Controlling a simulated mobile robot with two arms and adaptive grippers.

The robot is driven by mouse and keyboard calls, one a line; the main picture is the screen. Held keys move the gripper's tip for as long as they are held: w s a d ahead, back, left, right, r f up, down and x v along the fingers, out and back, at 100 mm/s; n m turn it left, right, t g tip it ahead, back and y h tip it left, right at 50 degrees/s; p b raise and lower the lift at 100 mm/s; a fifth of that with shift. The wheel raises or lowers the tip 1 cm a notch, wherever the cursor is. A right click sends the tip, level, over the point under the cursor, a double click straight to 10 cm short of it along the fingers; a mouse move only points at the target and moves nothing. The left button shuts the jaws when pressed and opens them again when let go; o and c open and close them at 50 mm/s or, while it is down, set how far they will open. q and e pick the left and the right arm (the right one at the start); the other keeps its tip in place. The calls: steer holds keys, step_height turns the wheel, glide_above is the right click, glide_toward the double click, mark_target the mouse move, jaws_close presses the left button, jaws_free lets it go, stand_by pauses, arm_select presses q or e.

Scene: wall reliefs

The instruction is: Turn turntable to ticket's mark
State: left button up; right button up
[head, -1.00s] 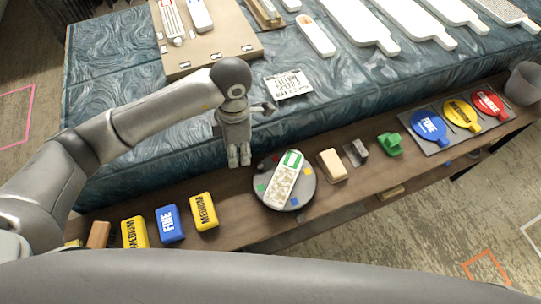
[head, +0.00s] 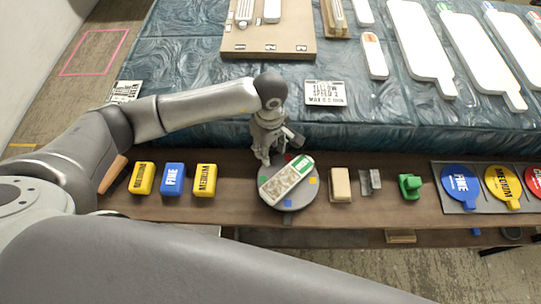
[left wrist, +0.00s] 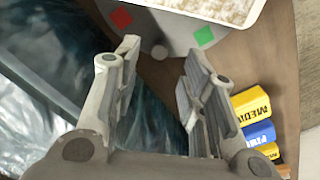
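The turntable (head: 302,196) is a grey disc on the wooden shelf with red, green, yellow and blue marks near its rim. A pale relief panel (head: 284,181) with a green label lies across it. The ticket (head: 325,93) is a white card on the blue cloth; it reads "YELLOW SPEED 2", with a blurred last line. The yellow mark (head: 313,181) is at the disc's right. My left gripper (head: 263,159) is at the disc's back-left rim.
Yellow and blue blocks (head: 173,179) stand left on the shelf. A beige block (head: 340,185), grey pieces (head: 371,182) and a green object (head: 410,186) stand right of the turntable. A tray of coloured paddles (head: 460,186) is farther right. White boards (head: 418,45) lie on the cloth.

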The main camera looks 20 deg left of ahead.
arm_select(q)
steer(key=shift+f, duration=2.4)
arm_select(e)
steer(key=shift+d+r, duration=0.15)
steer(key=shift+d, duration=0.95)
arm_select(q)
steer(key=c, duration=0.7)
jaws_close()
arm_select(e)
steer(key=shift+w+a, duration=0.1)
steer(key=shift+a, duration=0.55)
